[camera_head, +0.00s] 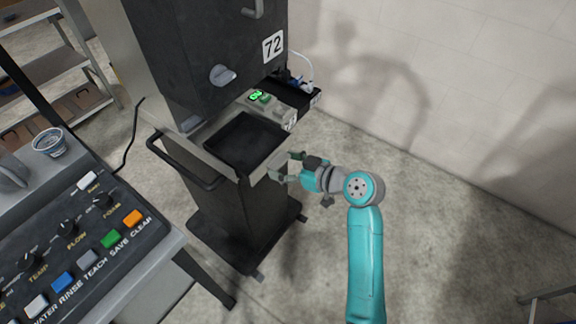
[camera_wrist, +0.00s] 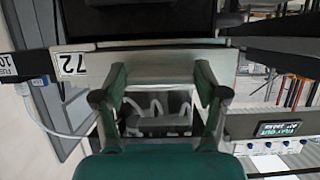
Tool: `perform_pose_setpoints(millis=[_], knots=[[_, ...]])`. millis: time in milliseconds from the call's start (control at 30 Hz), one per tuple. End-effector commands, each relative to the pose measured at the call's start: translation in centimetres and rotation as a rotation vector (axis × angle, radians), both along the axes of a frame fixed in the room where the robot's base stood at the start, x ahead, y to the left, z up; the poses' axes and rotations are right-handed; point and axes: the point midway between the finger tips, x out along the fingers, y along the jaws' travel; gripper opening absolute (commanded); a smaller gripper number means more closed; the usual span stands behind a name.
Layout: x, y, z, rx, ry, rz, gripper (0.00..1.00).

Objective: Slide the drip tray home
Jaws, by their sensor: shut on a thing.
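The drip tray (camera_head: 245,140) is a shallow black tray with a pale front edge, sitting under the dark dispenser (camera_head: 205,50) and sticking out towards the front. My gripper (camera_head: 285,166) is at the tray's front right side, with its fingers on the pale front part. In the wrist view, the two green fingers (camera_wrist: 162,78) stand at a pale front strip (camera_wrist: 165,62), with the black tray (camera_wrist: 150,20) beyond it. The gripper is shut on the tray's front. The exact contact at the fingertips is partly hidden.
A small unit with a green light (camera_head: 262,97) stands beside the tray, near a black box with a hose (camera_head: 300,92). A bar handle (camera_head: 180,165) sticks out at left. A button panel (camera_head: 80,245) fills the lower left.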

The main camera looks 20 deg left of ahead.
Motion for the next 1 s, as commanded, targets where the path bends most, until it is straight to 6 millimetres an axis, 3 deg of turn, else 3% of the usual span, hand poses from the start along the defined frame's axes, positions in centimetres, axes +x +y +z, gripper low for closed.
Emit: perform_pose_setpoints(millis=[1000], knots=[[1.0,2.9,0.1,0.001,-0.002,-0.001,0.09]])
